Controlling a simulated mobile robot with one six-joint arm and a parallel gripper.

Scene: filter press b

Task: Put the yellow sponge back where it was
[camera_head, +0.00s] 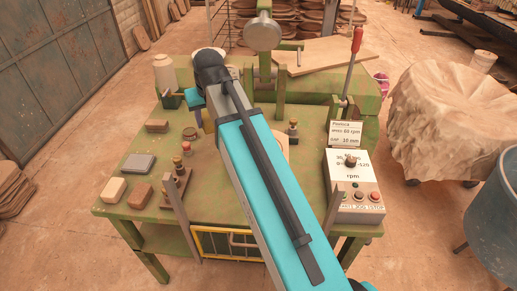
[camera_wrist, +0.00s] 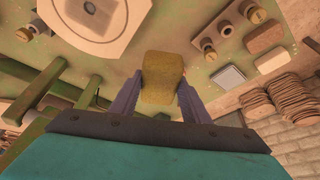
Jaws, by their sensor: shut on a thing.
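In the wrist view the yellow sponge (camera_wrist: 162,78) is between the two purple-blue fingers of my gripper (camera_wrist: 160,92). My gripper is shut on it, and the sponge sticks out past the fingertips. In the head view my gripper (camera_head: 201,112) is over the back left part of the green table (camera_head: 233,205), and my arm hides much of it. The sponge is hard to make out there. The gap between sponge and table cannot be judged well.
Brown blocks (camera_head: 140,195), a beige block (camera_head: 113,189) and a grey block (camera_head: 138,163) lie on the table's left side. A board with knobs (camera_head: 176,184) is at the front. A control box (camera_head: 352,190) stands at right. A white plate (camera_wrist: 90,15) shows in the wrist view.

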